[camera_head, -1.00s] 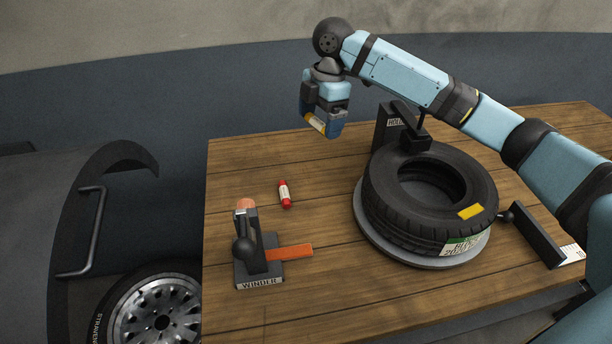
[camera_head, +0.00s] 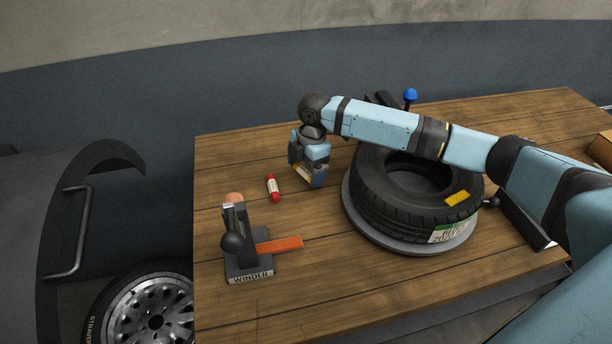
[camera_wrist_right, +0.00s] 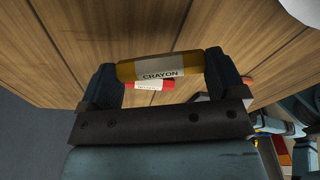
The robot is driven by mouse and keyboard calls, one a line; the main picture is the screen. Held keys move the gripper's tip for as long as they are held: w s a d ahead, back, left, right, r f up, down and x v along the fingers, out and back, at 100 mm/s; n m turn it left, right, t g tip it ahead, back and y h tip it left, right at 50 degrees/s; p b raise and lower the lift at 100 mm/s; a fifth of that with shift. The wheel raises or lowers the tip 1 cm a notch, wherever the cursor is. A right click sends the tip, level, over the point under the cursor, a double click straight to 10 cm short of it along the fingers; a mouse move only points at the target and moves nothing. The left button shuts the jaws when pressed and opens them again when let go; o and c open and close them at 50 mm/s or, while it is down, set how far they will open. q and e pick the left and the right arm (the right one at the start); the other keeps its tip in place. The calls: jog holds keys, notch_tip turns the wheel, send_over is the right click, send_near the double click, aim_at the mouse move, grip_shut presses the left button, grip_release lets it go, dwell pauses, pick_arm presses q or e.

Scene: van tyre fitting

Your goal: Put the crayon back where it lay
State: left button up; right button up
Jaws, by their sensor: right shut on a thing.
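The yellow crayon (camera_wrist_right: 160,68), with a white label reading CRAYON, lies crosswise between the two fingers of my right gripper (camera_wrist_right: 162,72) in the wrist view. In the head view my right gripper (camera_head: 306,176) points down over the wooden bench, left of the tyre, and is shut on the crayon (camera_head: 301,172). Only a small part of the crayon shows there. I cannot tell whether it touches the bench top. My left gripper is not in view.
On the bench (camera_head: 330,265), a red stick with a white label (camera_head: 273,187) lies left of my right gripper. The winder (camera_head: 245,245) with its orange bar stands nearer the front. The tyre (camera_head: 375,195) is to the right.

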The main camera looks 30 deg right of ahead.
aim_at(306, 177)
jog(key=shift+f, duration=1.5)
jog(key=o, duration=0.7)
jog(key=shift+f, duration=0.15)
notch_tip(306, 177, up, 12)
jog(key=d, duration=0.1)
jog(key=shift+w+d, duration=0.15)
jog(key=shift+d, duration=0.25)
